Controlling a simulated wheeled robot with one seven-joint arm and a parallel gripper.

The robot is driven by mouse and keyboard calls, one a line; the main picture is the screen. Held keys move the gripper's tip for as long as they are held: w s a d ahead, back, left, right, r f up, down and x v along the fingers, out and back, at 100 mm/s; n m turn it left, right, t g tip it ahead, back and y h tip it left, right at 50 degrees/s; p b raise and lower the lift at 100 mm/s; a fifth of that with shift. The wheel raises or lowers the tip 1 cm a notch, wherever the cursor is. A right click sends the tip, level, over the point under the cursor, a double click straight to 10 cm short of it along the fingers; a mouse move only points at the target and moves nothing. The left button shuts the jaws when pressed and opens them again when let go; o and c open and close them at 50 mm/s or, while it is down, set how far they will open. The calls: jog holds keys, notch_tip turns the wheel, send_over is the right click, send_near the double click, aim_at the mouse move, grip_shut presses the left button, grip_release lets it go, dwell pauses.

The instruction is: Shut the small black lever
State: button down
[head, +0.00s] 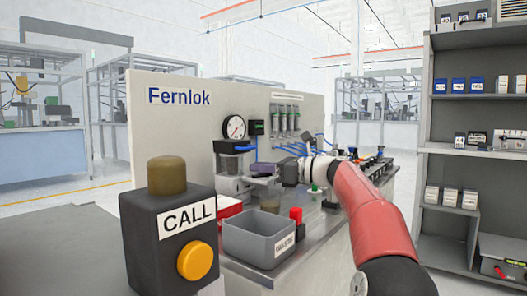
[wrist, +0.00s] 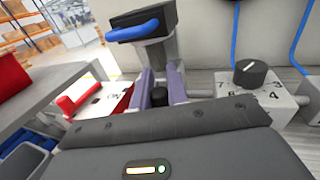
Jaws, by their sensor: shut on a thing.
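In the wrist view my gripper (wrist: 160,88) has its two purple-grey fingers on either side of a small black lever (wrist: 158,96), whose rounded dark end shows between them. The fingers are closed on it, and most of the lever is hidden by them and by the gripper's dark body. In the head view my gripper (head: 266,169) is at the bench fixture below the pressure gauge. The lever cannot be made out there.
A numbered dial block (wrist: 250,75) stands right of the fingers. A black block with a blue handle (wrist: 140,28) rises just beyond them. A red-handled part (wrist: 78,104) is at left. In the head view, a grey bin (head: 262,240) and CALL box (head: 168,240) stand nearer.

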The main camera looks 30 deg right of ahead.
jog(key=shift+w+r+n+g+y+p, duration=0.1)
jog(key=shift+r+n+g+y+p, duration=0.25)
jog(key=shift+p, duration=0.55)
jog(key=shift+f+n+g+y+p, duration=0.25)
jog(key=shift+y+p, duration=0.1)
jog(key=shift+p, duration=0.1)
jog(key=shift+a+f, duration=0.1)
jog(key=shift+f, duration=0.05)
jog(key=c, duration=1.4)
grip_release()
jog(key=shift+o, duration=0.2)
jog(key=v, duration=0.7)
jog(key=shift+d, duration=0.35)
jog(key=shift+c, duration=0.4)
